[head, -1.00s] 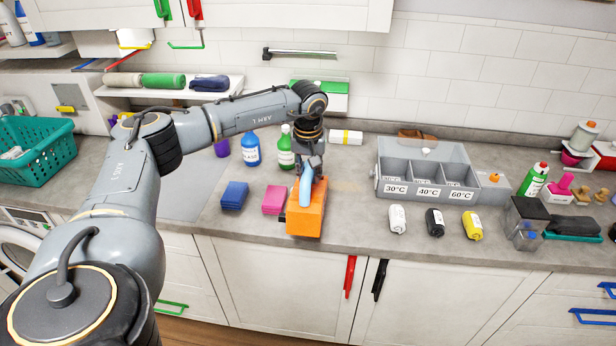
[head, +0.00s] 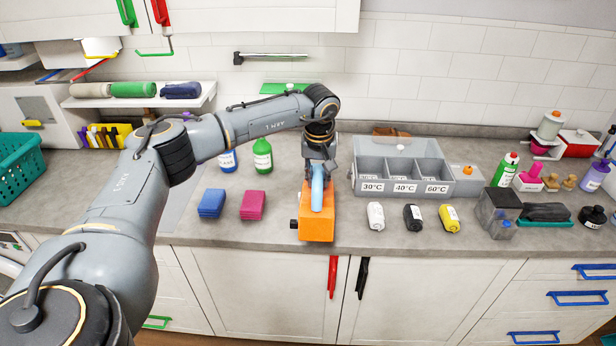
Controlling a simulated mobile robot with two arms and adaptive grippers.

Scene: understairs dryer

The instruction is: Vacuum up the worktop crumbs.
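An orange hand vacuum (head: 316,226) with a light blue handle (head: 318,188) is at the middle of the worktop (head: 277,222), near its front edge. My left gripper (head: 319,172) is shut on the handle from above. The fingers partly hide the handle's top. Whether the vacuum touches the worktop or hovers just over it, I cannot tell. I can make out no crumbs at this size; any under or behind the vacuum are hidden. My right gripper is not in view.
Blue (head: 211,203) and pink (head: 253,205) blocks lie left of the vacuum. A grey sorter box (head: 403,194) stands behind right, with white (head: 375,216), black (head: 413,217) and yellow (head: 449,218) rolls before it. A green bottle (head: 262,157) stands behind left.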

